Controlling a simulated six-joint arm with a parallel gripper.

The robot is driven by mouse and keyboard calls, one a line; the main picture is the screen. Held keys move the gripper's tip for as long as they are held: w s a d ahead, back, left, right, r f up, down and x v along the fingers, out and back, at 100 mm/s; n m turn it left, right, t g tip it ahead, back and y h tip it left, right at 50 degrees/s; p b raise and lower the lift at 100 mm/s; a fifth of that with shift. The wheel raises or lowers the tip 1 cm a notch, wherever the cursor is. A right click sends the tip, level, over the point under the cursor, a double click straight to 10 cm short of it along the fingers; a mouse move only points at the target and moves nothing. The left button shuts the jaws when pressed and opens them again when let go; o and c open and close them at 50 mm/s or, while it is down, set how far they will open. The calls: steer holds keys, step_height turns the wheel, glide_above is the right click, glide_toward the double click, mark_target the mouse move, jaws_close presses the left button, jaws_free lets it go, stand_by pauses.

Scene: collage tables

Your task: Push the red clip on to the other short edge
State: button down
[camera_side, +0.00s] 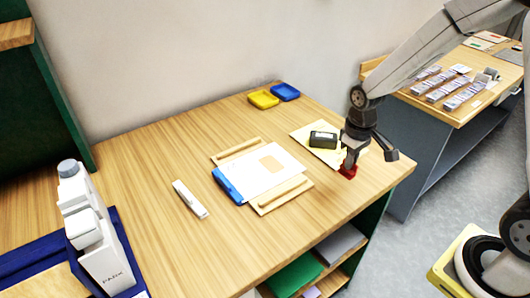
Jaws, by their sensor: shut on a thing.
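My gripper (348,168) is at the right part of the wooden table, shut on the red clip (347,172). The clip shows just below the fingertips, low over or on the tabletop; I cannot tell which. A white sheet stack (262,182) lies left of my gripper, with a tan rectangle printed on it. A blue clip (226,184) sits on its left short edge. The right short edge carries no clip. Wooden strips (284,195) lie along the front and back sides of the sheets.
A black box (323,140) on a pale yellow sheet (304,135) lies just behind my gripper. Yellow (263,99) and blue (286,92) trays stand at the back. A white stick-like object (190,199) lies left of the sheets. The front right tabletop is clear.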

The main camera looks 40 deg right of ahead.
steer(key=w+r, duration=0.1)
steer(key=w, duration=1.7)
steer(key=shift+a, duration=0.3)
steer(key=shift+w+f, duration=0.1)
steer(key=shift+f, duration=0.05)
steer(key=shift+f, duration=2.7)
steer(key=shift+f, duration=0.55)
steer(key=shift+a, duration=1.45)
stand_by(1.0)
